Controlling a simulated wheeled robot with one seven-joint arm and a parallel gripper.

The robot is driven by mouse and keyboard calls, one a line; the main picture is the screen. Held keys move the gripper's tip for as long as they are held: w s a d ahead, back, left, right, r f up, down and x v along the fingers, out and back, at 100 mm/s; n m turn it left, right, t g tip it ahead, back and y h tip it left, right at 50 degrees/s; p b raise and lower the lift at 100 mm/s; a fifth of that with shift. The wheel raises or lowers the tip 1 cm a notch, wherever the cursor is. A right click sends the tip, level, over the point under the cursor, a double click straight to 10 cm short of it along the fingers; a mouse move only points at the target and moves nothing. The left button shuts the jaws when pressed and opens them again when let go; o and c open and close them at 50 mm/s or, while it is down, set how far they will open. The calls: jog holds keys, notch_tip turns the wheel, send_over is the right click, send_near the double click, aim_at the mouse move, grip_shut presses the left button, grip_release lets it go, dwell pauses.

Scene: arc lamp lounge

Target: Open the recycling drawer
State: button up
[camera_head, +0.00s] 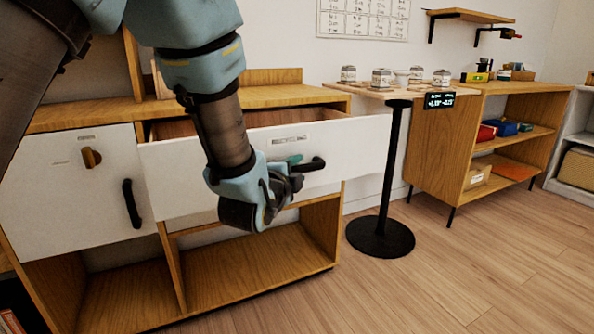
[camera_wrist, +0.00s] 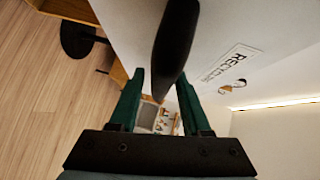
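The recycling drawer (camera_head: 355,150) is a white-fronted drawer in the wooden cabinet, pulled partly out, with its wooden inside showing behind the front. Its front also fills the upper right of the wrist view (camera_wrist: 275,40), with a recycling label. The black bar handle (camera_head: 316,164) is on this front; in the wrist view the handle (camera_wrist: 174,45) reaches down between my fingers. My gripper (camera_wrist: 160,80) has its two green fingers apart, with a visible gap between the left finger and the handle. In the head view my wrist hides part of the drawer front.
A white door (camera_head: 70,190) with a black handle is left of the drawer. Open shelves (camera_head: 230,268) lie below. A black round-based stand (camera_head: 380,237) is close on the right, beside a wooden shelf unit (camera_head: 440,150). The floor in front at right is clear.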

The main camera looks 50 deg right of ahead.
jog(key=shift+o, duration=0.5)
jog(key=b+v, duration=0.7)
jog(key=v, duration=0.3)
jog(key=shift+a, duration=0.35)
jog(key=shift+s, duration=0.15)
